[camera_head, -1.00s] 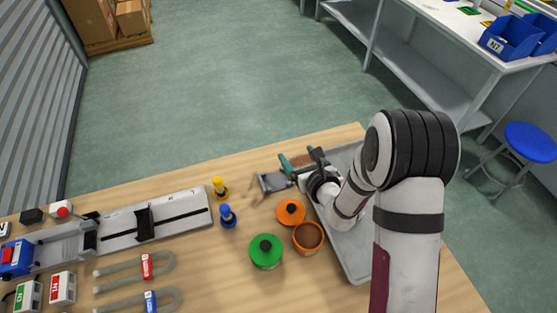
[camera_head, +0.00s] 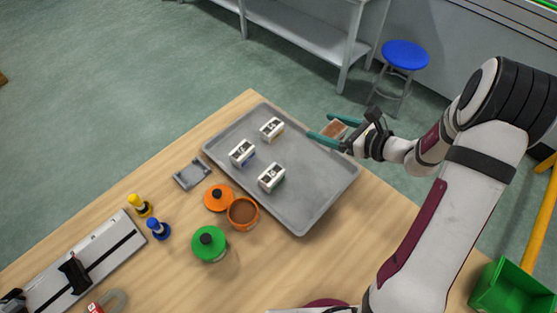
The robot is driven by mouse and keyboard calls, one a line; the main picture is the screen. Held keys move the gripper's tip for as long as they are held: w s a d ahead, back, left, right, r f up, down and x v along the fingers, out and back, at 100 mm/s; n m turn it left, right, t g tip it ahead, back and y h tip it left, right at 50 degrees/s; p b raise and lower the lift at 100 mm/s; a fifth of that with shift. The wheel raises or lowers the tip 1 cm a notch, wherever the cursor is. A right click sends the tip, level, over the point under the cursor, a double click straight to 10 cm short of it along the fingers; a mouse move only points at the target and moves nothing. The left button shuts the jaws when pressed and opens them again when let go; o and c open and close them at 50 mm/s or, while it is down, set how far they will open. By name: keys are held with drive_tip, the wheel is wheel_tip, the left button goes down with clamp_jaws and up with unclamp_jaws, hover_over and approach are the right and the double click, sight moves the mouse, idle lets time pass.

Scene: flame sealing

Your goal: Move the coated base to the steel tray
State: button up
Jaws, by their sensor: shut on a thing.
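My gripper (camera_head: 327,138) has teal fingers and is shut on the coated base (camera_head: 335,129), a small flat piece with a brown top and pale edge. The fingers partly hide it. The gripper holds it at the far right side of the steel tray (camera_head: 310,205); whether the base touches anything below is unclear. The tray is grey, shallow and rimmed, and lies on the wooden table. Three white blocks with dark markings stand in it: one at the back (camera_head: 272,129), one at the left (camera_head: 242,152) and one near the middle (camera_head: 271,177).
A small grey fixture (camera_head: 192,175) sits left of the tray. An orange lid (camera_head: 218,198), an open orange pot of brown matter (camera_head: 243,213) and a green-lidded pot (camera_head: 209,245) stand in front. Yellow (camera_head: 140,206) and blue (camera_head: 158,229) stoppered items stand further left. The tray's front right is bare.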

sight(343, 135)
drive_tip(key=d, duration=0.1)
drive_tip(key=s+d, duration=0.2)
drive_tip(key=shift+d+f, duration=0.25)
drive_tip(key=shift+d, duration=0.1)
drive_tip(key=w+a+f, duration=0.1)
drive_tip(key=a+f, duration=0.1)
drive_tip(key=a, duration=0.1)
drive_tip(key=w+a+f, duration=0.2)
drive_tip(key=a, duration=0.1)
drive_tip(key=w+a+f, duration=0.2)
drive_tip(key=a+f, duration=0.1)
drive_tip(key=a, duration=0.1)
drive_tip(key=shift+f, duration=2)
